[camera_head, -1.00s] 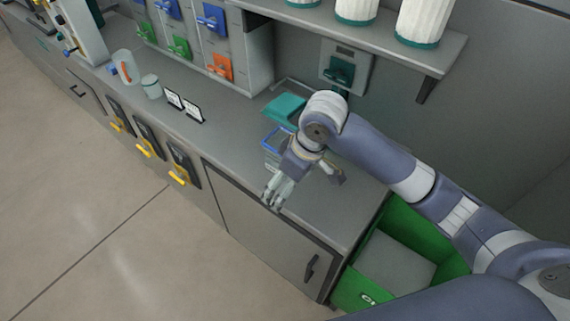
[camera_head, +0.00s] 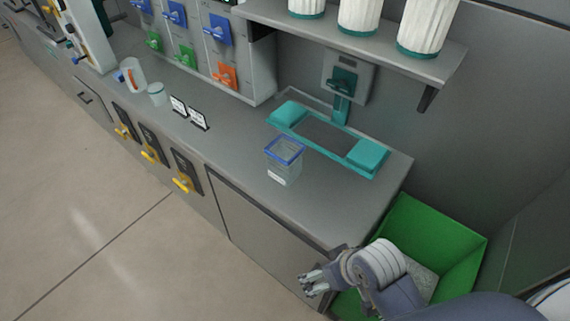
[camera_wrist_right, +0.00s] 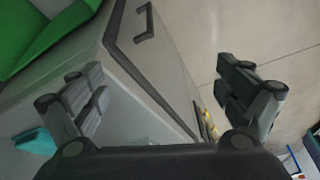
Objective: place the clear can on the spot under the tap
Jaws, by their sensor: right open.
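The clear can (camera_head: 284,168) is a see-through, box-like container with a blue rim and a small white label. It stands upright on the grey counter, in front of a teal-framed station (camera_head: 325,137) with a dark flat middle. A teal tap (camera_head: 342,82) is on a grey wall panel behind that station. The can is apart from the tap, on the near side of the frame. My right gripper (camera_head: 313,283) is open and empty, low by the counter's front corner, well away from the can. Its spread fingers also show in the right wrist view (camera_wrist_right: 163,72). My left gripper is out of view.
A green bin (camera_head: 440,238) stands at the counter's right end. A shelf (camera_head: 400,62) with white-and-teal containers hangs above. Drawers with coloured taps (camera_head: 222,76), a mug (camera_head: 132,74), a small jar (camera_head: 156,94) and two signs (camera_head: 188,112) are to the left.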

